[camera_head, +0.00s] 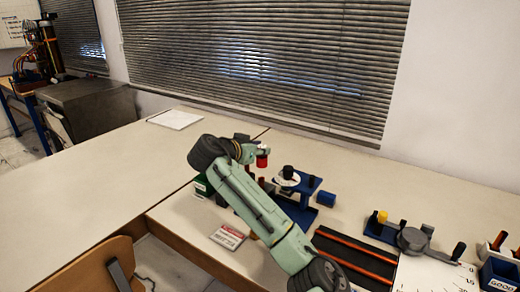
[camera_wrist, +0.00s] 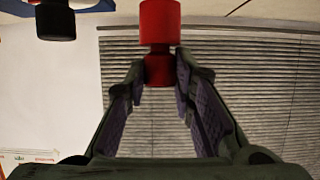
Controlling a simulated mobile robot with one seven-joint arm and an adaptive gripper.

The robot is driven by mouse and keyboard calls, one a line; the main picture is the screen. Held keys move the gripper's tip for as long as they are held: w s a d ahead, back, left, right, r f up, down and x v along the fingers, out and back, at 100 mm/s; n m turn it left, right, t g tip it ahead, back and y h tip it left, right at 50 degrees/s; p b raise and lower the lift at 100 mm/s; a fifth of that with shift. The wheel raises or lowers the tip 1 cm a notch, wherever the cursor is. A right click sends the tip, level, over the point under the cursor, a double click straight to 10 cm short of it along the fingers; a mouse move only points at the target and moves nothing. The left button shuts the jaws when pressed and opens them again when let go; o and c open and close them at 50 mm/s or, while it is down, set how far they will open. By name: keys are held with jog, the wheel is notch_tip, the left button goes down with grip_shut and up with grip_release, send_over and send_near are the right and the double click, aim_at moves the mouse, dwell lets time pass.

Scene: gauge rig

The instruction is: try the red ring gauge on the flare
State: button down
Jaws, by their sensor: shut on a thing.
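My gripper (camera_wrist: 158,72) is shut on a red cylindrical piece (camera_wrist: 160,22), which I take to be the red ring gauge. Its darker red part lies between the fingertips and its brighter part extends beyond them. In the head view the red gauge (camera_head: 262,161) is held above the table, just left of a blue stand (camera_head: 307,186). The stand carries a white disc (camera_head: 288,180) with a black piece (camera_head: 288,172) on it. In the wrist view a black cylinder (camera_wrist: 56,22) shows at upper left, apart from the gauge. I cannot tell which part is the flare.
A blue block (camera_head: 326,199) lies right of the stand. A green box (camera_head: 201,187) and a red-and-white card (camera_head: 229,237) are near the arm. A black tray with orange bars (camera_head: 355,258), a grey dial (camera_head: 411,239) and a blue GOOD bin (camera_head: 500,275) stand right. The left table is mostly clear.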

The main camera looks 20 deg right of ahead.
aim_at(259, 164)
jog(key=shift+s+a+f, duration=0.1)
jog(key=shift+f, duration=0.05)
jog(key=shift+f+b, duration=2.05)
jog(key=shift+f+b, duration=0.35)
jog(key=shift+f, duration=0.15)
dwell(0.8)
jog(key=shift+r+p, duration=1.65)
jog(key=shift+r, duration=1.5)
jog(key=shift+f, duration=0.1)
